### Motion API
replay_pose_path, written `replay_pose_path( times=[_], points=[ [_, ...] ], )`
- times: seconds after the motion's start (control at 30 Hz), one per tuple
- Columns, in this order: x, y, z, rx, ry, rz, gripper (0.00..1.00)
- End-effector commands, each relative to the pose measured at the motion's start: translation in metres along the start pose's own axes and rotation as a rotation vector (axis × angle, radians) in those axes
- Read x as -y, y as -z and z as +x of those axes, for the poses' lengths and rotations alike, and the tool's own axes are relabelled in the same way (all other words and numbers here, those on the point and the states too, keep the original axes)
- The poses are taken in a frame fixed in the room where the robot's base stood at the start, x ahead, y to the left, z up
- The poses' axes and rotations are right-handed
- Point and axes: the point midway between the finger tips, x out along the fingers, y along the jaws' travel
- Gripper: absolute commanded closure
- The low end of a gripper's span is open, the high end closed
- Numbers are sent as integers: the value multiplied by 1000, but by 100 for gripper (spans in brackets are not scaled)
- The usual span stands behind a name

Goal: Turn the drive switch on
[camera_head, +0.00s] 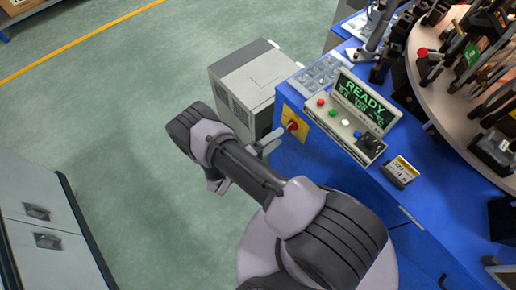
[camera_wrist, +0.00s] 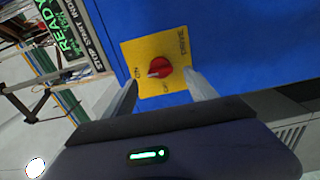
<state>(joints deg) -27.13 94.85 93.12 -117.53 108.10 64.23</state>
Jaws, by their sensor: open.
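The drive switch is a red rotary knob (camera_wrist: 160,67) on a yellow plate (camera_wrist: 174,49), mounted on the side of the blue cabinet. The knob has a pale mark at its left edge in the wrist view. Small lettering on the plate is hard to read. In the head view the red knob (camera_head: 291,126) faces my gripper (camera_head: 271,140). In the wrist view my gripper (camera_wrist: 161,80) is open, with one finger on each side of the knob. The fingers look empty. I cannot tell whether they touch the knob or plate.
A control panel (camera_head: 357,113) with coloured buttons and a green READY display sits on the blue cabinet (camera_head: 333,156). A rotary table (camera_head: 453,91) with fixtures stands at right. A grey box unit (camera_head: 247,70) stands behind my gripper.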

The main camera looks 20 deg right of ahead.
Motion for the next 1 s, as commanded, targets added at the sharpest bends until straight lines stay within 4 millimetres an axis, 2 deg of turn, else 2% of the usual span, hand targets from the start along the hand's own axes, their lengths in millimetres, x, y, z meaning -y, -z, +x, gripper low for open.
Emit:
replay_pose_path(
  times=[0.1, 0.2, 0.3, 0.4, 0.53, 0.93, 1.0],
  points=[
    [-2, 1, -41, -9, 1, 1, 35],
    [-2, 1, -72, -7, 1, 2, 35],
    [-1, 0, -97, -5, 2, 1, 35],
    [0, 0, -112, -1, 0, 1, 35],
    [0, -1, -121, 0, 0, -1, 35],
    [0, 0, -121, 1, 1, -1, 35],
    [-8, 3, -122, 28, 18, 1, 35]
  ],
)
